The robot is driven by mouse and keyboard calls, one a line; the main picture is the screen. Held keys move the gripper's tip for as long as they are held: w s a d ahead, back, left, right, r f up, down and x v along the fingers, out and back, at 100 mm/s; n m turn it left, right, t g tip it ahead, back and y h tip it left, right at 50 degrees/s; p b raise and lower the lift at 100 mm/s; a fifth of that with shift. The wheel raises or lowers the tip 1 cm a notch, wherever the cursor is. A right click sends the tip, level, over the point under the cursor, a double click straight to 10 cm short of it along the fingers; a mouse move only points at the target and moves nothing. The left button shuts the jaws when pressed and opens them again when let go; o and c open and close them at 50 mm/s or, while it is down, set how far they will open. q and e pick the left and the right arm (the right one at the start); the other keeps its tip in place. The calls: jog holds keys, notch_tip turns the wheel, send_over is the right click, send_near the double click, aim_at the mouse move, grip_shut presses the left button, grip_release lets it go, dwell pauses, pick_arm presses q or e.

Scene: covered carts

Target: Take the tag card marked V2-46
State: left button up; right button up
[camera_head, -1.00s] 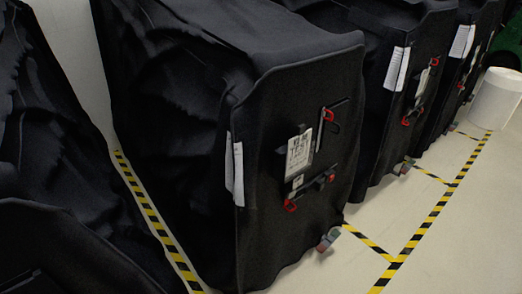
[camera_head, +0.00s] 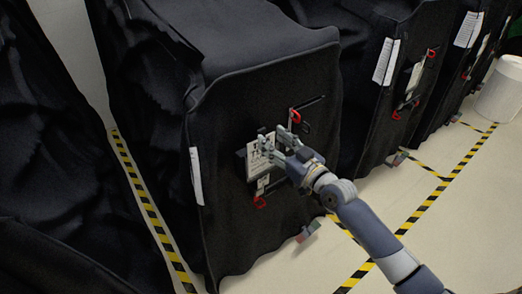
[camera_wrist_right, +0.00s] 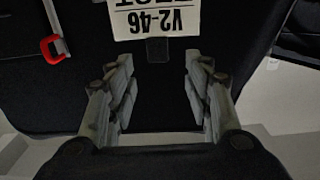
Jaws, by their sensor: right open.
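The tag card (camera_head: 256,160) is a white printed card on the front of the nearest black-covered cart (camera_head: 225,120). In the right wrist view the card (camera_wrist_right: 155,18) appears upside down and reads V2-46; its upper part in that picture is cut off by the frame. My right gripper (camera_head: 274,144) is in front of the card and hides part of it in the head view. In the wrist view its fingers (camera_wrist_right: 158,62) are apart with nothing between them, and the card lies just beyond the tips. My left gripper is not in view.
A red-handled latch (camera_head: 295,116) sits above the card and a red loop (camera_head: 260,202) below it. Papers (camera_head: 196,176) hang at the cart's left edge. More covered carts (camera_head: 385,95) stand to the right. Yellow-black tape (camera_head: 430,200) marks the floor; a white bin (camera_head: 500,90) stands far right.

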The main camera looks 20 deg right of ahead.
aim_at(263, 131)
jog(key=shift+p+x, duration=0.55)
jog(key=shift+x, duration=2.85)
jog(key=shift+d+f, duration=0.1)
jog(key=shift+f, duration=0.1)
jog(key=c, duration=1)
